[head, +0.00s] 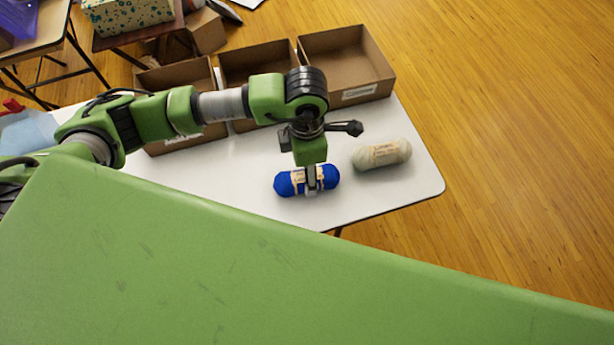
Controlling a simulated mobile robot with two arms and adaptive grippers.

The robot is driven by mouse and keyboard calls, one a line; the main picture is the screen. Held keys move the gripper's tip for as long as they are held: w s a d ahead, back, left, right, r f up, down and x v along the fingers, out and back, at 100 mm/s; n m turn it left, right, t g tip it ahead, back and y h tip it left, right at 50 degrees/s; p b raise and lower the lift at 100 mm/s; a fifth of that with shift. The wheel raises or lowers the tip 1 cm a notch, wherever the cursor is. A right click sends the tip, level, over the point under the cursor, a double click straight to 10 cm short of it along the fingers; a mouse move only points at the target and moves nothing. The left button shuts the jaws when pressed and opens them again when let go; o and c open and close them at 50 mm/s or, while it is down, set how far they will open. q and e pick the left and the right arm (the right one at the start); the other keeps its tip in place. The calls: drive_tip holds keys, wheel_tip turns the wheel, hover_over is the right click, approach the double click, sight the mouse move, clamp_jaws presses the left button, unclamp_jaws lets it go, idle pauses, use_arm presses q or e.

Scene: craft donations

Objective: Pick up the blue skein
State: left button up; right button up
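The blue skein (285,185) lies on the white table near its front edge, with a pale paper label around its middle. My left gripper (312,180) points down over the skein's middle, right of its centre. One finger shows in front of the label; the other finger is hidden, so I cannot tell whether the grip is closed on the skein. The skein appears to be at table level. My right gripper is not in view.
A cream skein (383,154) lies just right of the gripper. Three open cardboard boxes, including the right one (375,65), line the table's back edge. The white table (415,180) has bare room at its right end. My green body covers the foreground.

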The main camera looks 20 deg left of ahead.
use_arm(q)
wheel_tip(320, 180, down, 4)
drive_tip(key=shift+s+d+f+p, duration=0.1)
drive_tip(key=shift+f+p, duration=0.1)
drive_tip(key=shift+p, duration=0.35)
drive_tip(key=shift+c, duration=0.4)
drive_tip(key=c, duration=1.1)
drive_tip(key=shift+r, duration=0.1)
drive_tip(key=shift+c, duration=0.2)
